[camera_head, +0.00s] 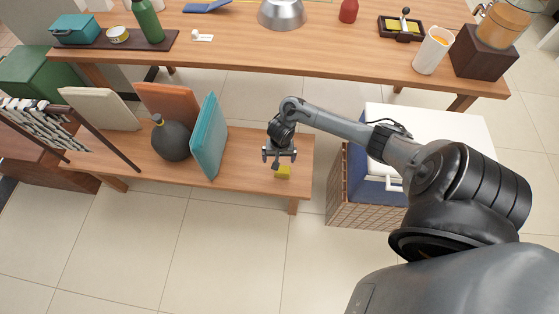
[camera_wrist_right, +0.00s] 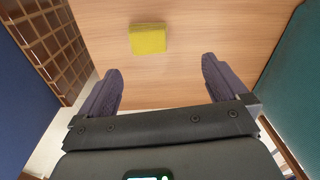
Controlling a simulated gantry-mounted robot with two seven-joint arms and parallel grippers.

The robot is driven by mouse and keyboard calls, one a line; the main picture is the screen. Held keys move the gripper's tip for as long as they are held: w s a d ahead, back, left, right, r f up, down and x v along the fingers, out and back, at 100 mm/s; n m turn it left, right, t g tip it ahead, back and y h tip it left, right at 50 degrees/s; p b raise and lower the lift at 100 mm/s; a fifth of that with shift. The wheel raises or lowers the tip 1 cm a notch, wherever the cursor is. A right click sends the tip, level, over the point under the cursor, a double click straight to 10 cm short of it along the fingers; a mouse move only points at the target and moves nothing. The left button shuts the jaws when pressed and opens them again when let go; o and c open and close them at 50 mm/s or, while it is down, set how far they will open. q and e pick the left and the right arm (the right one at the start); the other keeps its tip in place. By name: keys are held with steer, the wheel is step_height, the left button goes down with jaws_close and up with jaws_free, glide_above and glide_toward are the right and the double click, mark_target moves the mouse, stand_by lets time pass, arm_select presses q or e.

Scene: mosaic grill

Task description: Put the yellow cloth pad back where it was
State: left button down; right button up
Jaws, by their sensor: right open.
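The yellow cloth pad (camera_head: 283,172) lies on the right end of the low wooden bench (camera_head: 240,160). In the right wrist view the pad (camera_wrist_right: 147,38) is a small yellow block on the wood, beyond the fingertips and a little left of the middle between them. My right gripper (camera_head: 279,157) points down over the bench end, close to the pad. In the wrist view its fingers (camera_wrist_right: 161,75) are spread with nothing between them. The gripper partly hides the pad in the head view. My left gripper is not in view.
A teal board (camera_head: 209,137) and a dark round bottle (camera_head: 170,141) stand left of my gripper. The table (camera_head: 300,60) behind holds a dark tray (camera_head: 386,31) with yellow contents and a white cup (camera_head: 431,55).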

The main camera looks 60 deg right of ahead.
steer(key=s+a+r+n+t, duration=0.1)
steer(key=a+r+n+t, duration=0.1)
steer(key=a+n, duration=0.5)
steer(key=s+a+r+n+t, duration=0.1)
steer(key=a+n, duration=0.1)
steer(key=a, duration=0.9)
steer(key=s+a+r+n, duration=0.4)
steer(key=s+r+n, duration=0.1)
steer(key=s+r, duration=0.5)
step_height(320, 180, up, 3)
steer(key=shift+f, duration=0.15)
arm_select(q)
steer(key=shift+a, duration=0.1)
arm_select(e)
steer(key=shift+a, duration=0.1)
arm_select(q)
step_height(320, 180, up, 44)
steer(key=p, duration=4.3)
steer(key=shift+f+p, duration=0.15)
steer(key=shift+p, duration=0.15)
arm_select(e)
step_height(320, 180, up, 44)
steer(key=shift+f, duration=0.15)
